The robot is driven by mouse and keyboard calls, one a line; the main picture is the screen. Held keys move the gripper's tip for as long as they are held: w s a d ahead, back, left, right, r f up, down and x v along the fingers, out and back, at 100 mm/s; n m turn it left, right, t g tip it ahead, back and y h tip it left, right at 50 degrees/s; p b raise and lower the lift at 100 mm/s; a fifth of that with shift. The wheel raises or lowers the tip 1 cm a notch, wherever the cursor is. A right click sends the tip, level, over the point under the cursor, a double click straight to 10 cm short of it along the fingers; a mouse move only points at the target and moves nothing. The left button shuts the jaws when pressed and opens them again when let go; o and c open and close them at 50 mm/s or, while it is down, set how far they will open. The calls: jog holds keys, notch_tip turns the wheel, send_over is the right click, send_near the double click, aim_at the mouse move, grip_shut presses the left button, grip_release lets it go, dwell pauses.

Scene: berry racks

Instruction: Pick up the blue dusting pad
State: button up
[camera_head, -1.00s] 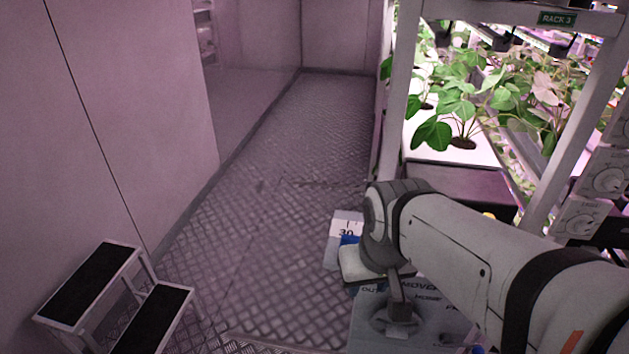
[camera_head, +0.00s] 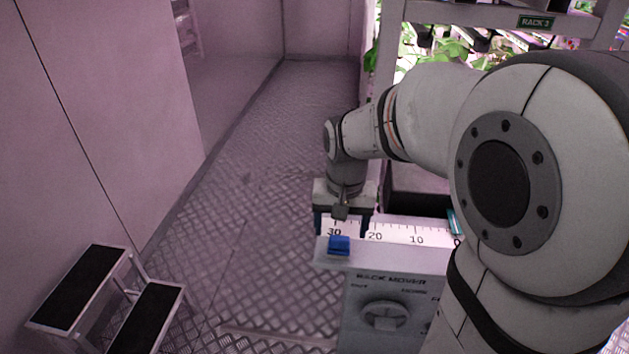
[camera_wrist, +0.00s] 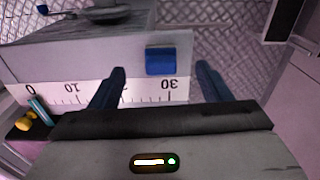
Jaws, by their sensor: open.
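The blue dusting pad (camera_head: 339,245) is a small blue block on the pale top of the rack mover box (camera_head: 385,262), near the 30 end of its printed scale. In the wrist view the pad (camera_wrist: 161,60) shows at the upper middle, in line with the gap between the fingers. My gripper (camera_head: 342,226) points down over the scale, just behind the pad in the head view. In the wrist view my gripper (camera_wrist: 161,70) is open with nothing between its dark blue fingers. I cannot tell how high the fingertips are above the box top.
The box front carries a round knob (camera_head: 384,316). Yellow objects (camera_wrist: 24,121) and a teal item (camera_wrist: 40,110) lie near the scale's 0 end. A plant rack (camera_head: 480,12) stands behind. A step stool (camera_head: 92,290) is at left. The aisle floor (camera_head: 250,170) is clear.

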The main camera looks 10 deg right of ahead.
aim_at(340, 238)
jog(key=shift+w+f+m, duration=0.15)
jog(key=shift+w, duration=0.35)
jog(key=shift+w+f+m, duration=0.15)
jog(key=shift+w, duration=0.35)
jog(key=f, duration=0.2)
jog(key=f+p, duration=0.1)
jog(key=f, duration=0.4)
jog(key=shift+w+d+f, duration=0.1)
jog(key=shift+d+f, duration=0.2)
jog(key=shift+f, duration=0.1)
jog(key=c, duration=1.1)
